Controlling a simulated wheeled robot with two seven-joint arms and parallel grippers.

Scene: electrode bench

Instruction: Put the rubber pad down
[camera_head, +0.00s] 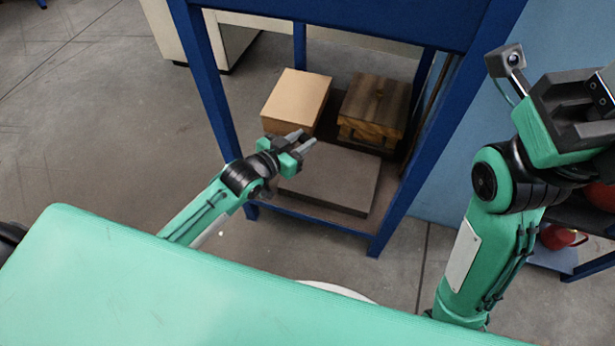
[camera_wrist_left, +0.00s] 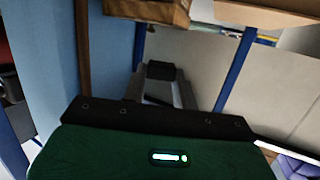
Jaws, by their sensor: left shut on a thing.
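The rubber pad (camera_wrist_left: 161,70) is a small black block between the two grey fingers of my left gripper (camera_wrist_left: 160,90) in the left wrist view. In the head view my left gripper (camera_head: 303,141) is shut on it, and the pad is mostly hidden by the fingers. The gripper appears over the low shelf of a blue bench, in front of a cardboard box and near a grey slab; its height above them is unclear. My right gripper (camera_head: 575,112) is raised at the right, its fingers not clear.
The cardboard box (camera_head: 297,96) and a dark wooden box (camera_head: 374,106) stand side by side at the back of the shelf. The flat grey slab (camera_head: 330,182) lies in front, its top clear. Blue bench legs (camera_head: 212,90) flank the shelf. A red object (camera_head: 557,237) sits at far right.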

